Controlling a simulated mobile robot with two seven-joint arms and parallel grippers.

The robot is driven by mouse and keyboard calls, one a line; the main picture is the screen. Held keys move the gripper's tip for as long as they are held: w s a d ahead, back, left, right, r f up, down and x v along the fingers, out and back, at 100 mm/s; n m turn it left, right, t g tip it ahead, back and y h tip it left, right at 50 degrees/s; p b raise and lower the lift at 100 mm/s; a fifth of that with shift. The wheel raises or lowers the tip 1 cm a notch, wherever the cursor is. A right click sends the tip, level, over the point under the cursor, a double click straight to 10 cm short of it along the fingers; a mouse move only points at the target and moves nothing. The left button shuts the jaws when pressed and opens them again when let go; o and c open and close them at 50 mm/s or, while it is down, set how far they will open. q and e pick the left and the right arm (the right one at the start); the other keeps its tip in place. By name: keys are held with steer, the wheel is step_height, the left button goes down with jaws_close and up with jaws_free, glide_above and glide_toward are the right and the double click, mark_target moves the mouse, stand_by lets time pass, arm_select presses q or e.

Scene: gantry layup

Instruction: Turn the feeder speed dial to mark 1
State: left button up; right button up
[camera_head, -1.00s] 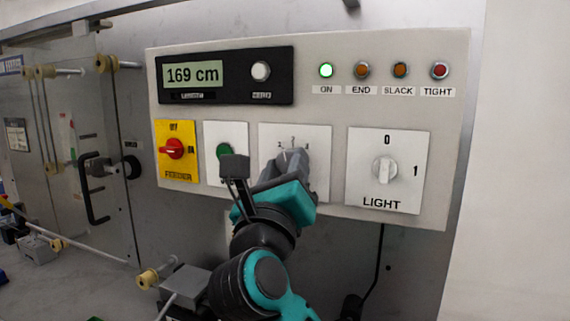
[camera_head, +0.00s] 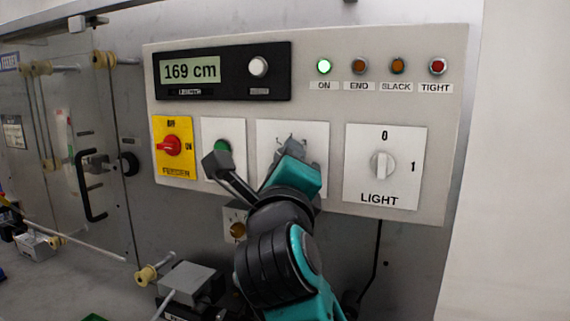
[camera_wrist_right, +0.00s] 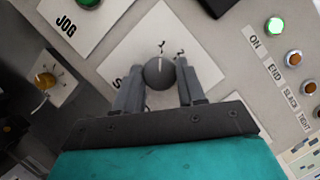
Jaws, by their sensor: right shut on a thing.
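The speed dial (camera_wrist_right: 158,74) is a round dark grey knob on a white plate (camera_wrist_right: 212,72). My right gripper (camera_wrist_right: 160,80) has one finger on each side of it and is shut on it. The dial's pale pointer line faces the upper edge of the picture, near a small printed mark. I cannot read which mark it is. In the head view my right gripper (camera_head: 292,150) covers the dial and most of the lower part of its plate (camera_head: 318,135). My left gripper is not in view.
The light switch (camera_head: 382,165) is right of the dial plate. The green jog button (camera_head: 223,147) and the red feeder switch (camera_head: 169,145) are to its left. The length display (camera_head: 190,71) is above, and the green ON lamp (camera_head: 324,66) is lit.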

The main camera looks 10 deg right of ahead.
stand_by(0.3)
steer(key=o, duration=1.1)
steer(key=shift+c, duration=0.2)
steer(key=shift+s+f, duration=0.1)
